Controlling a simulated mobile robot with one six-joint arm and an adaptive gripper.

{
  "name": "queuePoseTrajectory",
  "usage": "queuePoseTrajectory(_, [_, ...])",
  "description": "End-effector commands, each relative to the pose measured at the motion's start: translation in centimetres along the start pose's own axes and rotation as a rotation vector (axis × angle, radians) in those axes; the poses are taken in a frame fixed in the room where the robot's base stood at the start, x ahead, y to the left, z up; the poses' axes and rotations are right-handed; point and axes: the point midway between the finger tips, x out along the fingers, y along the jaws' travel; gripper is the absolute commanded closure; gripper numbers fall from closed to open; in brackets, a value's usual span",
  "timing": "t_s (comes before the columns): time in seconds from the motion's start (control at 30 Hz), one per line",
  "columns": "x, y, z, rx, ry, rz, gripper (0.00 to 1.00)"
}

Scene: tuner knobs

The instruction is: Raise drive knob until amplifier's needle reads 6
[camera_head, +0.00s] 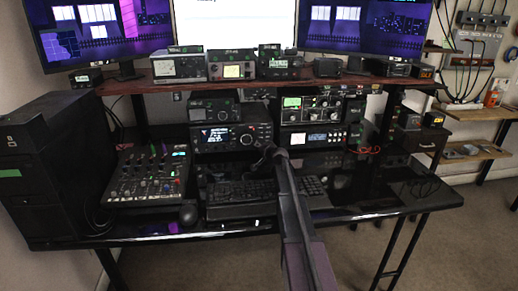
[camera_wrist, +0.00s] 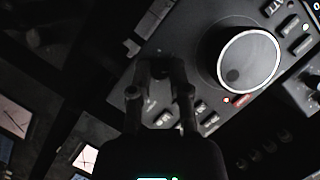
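My gripper (camera_head: 267,152) is in front of the radio (camera_head: 222,137) with the lit display, at the right part of its face. In the wrist view my gripper (camera_wrist: 160,72) has its two dark fingers at the radio's panel, left of a large round dial (camera_wrist: 250,58). A small dark shape, perhaps a knob, lies between the fingertips. I cannot tell whether they touch or hold it, or whether it is the drive knob. Several units have lit meters, one yellowish (camera_head: 233,71) and one green (camera_head: 292,102). I cannot tell which is the amplifier, and no needle is readable.
A keyboard (camera_head: 240,191) lies under my arm on the glossy black desk (camera_head: 400,204). A mixer (camera_head: 150,176) and a mouse (camera_head: 188,214) are to the left. The raised shelf (camera_head: 130,85) above carries several units. Small buttons (camera_wrist: 208,118) sit close to my fingers.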

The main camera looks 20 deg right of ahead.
Motion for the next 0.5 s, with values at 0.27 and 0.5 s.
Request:
queuePoseTrajectory(0.27, [0.10,0.10,0.02,0.031,0.001,-0.013,1.00])
queuePoseTrajectory(0.5, [0.11,0.18,0.00,0.125,0.001,-0.052,1.00])
